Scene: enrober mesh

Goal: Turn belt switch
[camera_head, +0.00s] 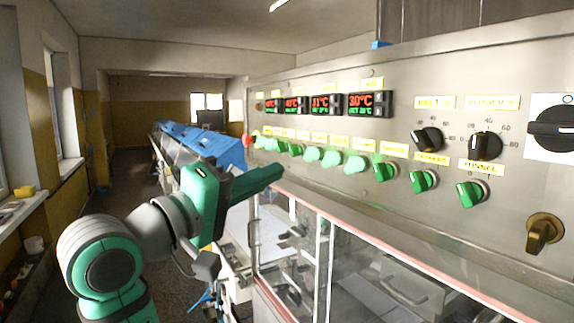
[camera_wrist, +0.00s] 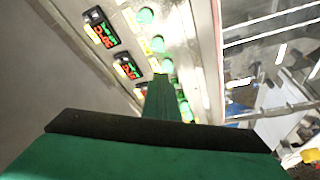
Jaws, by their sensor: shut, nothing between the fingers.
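A steel control panel (camera_head: 340,125) fills the right side of the head view. It carries a row of green switches, including ones at the right end (camera_head: 472,193), next to it (camera_head: 423,181), and further left (camera_head: 385,171). Yellow labels above them are mostly too small to read, so I cannot tell which is the belt switch. My gripper (camera_head: 277,173) is shut and empty, its fingers pointing right, just below the middle of the row in the picture. In the wrist view the shut fingers (camera_wrist: 164,88) overlap the green row and hide part of it; contact is unclear.
Two black dials (camera_head: 485,146) and a large black rotary switch (camera_head: 553,129) sit at the panel's right, above a brass handle (camera_head: 543,233). Red-digit displays (camera_head: 368,103) are at the upper left. A framed glass enclosure (camera_head: 320,250) lies below. The aisle at left is open.

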